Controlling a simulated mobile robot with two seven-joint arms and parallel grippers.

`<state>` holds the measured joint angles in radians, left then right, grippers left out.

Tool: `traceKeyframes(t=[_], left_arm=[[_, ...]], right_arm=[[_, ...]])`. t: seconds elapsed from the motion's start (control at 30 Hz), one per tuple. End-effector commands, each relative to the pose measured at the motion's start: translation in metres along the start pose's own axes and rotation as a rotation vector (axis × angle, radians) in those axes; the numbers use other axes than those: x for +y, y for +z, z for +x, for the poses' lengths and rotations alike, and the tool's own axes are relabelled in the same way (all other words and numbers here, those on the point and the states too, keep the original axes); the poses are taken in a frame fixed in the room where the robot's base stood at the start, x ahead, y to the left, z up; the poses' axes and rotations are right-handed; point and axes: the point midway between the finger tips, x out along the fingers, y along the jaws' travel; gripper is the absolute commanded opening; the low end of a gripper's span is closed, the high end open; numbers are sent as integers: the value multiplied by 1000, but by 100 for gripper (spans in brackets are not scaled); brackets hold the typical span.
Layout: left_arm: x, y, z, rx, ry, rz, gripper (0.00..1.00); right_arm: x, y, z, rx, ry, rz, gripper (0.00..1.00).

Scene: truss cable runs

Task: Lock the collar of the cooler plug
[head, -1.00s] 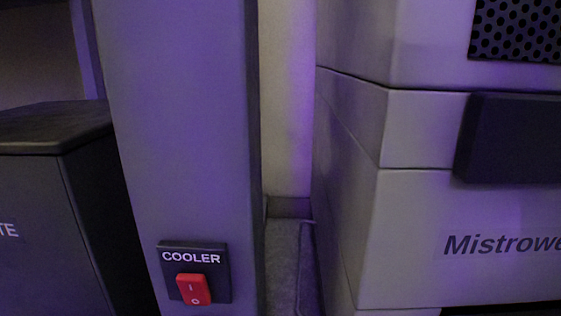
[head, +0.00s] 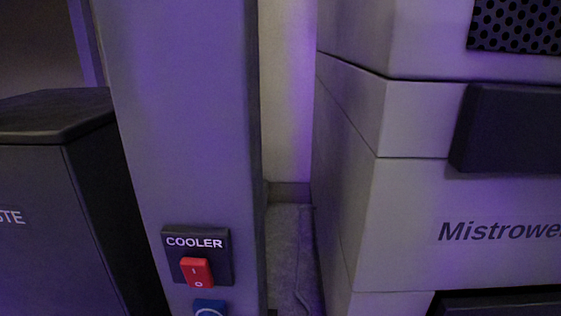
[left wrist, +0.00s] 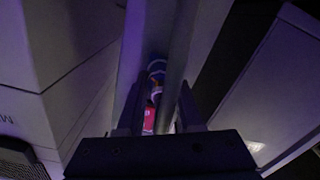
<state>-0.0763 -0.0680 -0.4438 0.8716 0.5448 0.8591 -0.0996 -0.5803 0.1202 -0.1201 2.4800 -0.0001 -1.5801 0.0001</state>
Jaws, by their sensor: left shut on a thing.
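The cooler switch (head: 197,271), a red rocker on a dark plate marked COOLER, is on the grey post (head: 185,130). A blue part with a pale ring (head: 210,309) shows just below it, cut off by the picture's edge. In the left wrist view, seen upside down, my left gripper (left wrist: 160,98) has a finger on either side of a small blue and pale round part (left wrist: 156,72) on the post. It is shut on what seems to be the cooler plug; the dark picture and the fingers hide the collar's detail. Neither gripper shows in the head view.
A dark bin (head: 60,215) stands to the left. A narrow gap (head: 290,240) with a thin cable separates post and cabinet.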

Motion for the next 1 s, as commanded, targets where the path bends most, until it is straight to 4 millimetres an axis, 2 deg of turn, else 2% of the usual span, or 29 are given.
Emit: traceKeyframes(t=[0.1,0.33,0.53,0.73,0.77,1.0], left_arm=[[-1,2,0,-6,-2,70,0],[-1,2,0,-7,-2,88,0],[-1,2,2,-8,-3,301,0],[-2,2,2,-8,-2,314,0],[-2,2,2,-8,-2,314,37],[-1,1,2,-5,-1,312,64]], right_arm=[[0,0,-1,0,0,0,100],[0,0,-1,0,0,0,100],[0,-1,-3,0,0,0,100],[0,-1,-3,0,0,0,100],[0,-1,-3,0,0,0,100],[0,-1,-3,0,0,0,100]])
